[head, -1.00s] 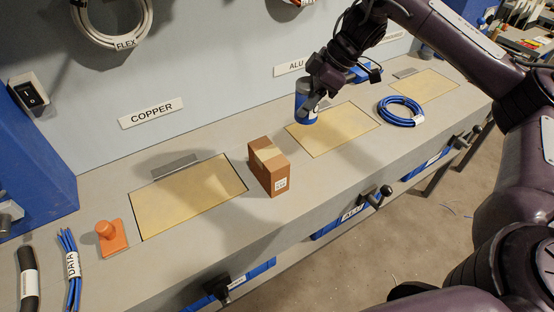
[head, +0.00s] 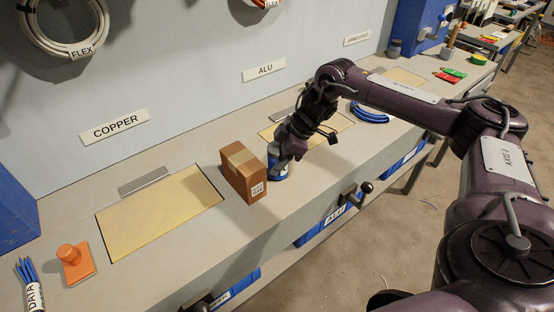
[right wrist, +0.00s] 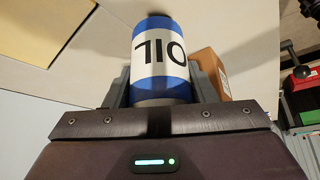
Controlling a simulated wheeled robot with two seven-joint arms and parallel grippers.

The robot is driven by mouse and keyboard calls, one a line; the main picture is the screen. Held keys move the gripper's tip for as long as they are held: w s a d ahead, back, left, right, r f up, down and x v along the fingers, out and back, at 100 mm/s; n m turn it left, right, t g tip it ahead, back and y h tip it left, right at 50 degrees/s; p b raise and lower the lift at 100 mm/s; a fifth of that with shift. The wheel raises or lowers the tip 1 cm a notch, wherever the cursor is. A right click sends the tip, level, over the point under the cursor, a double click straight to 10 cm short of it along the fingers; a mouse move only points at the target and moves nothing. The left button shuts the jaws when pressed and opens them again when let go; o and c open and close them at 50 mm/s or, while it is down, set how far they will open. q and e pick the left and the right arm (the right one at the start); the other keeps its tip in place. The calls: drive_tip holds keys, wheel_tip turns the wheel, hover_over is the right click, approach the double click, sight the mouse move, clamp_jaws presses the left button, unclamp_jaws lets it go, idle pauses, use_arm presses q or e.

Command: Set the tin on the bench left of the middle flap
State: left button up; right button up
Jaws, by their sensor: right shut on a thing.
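The tin (head: 277,168) is blue and silver with a white band reading OIL; it also fills the middle of the right wrist view (right wrist: 160,60). My right gripper (head: 284,153) is shut on it, one finger on each side. The tin is upright, left of the middle flap (head: 338,124), the yellow panel under the ALU label, which my arm partly covers. The tin's base is at or just above the bench (head: 300,192); I cannot tell whether it touches. My left gripper is out of view.
A brown cardboard box (head: 243,174) stands close to the tin's left. The copper flap (head: 160,212) lies further left, with an orange handled block (head: 75,262) beside it. A blue cable coil (head: 372,113) lies right of the middle flap. Bench in front of the tin is clear.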

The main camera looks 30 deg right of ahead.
drive_tip(key=shift+f, duration=0.4)
drive_tip(key=o, duration=1.1)
drive_tip(key=v, duration=1.2)
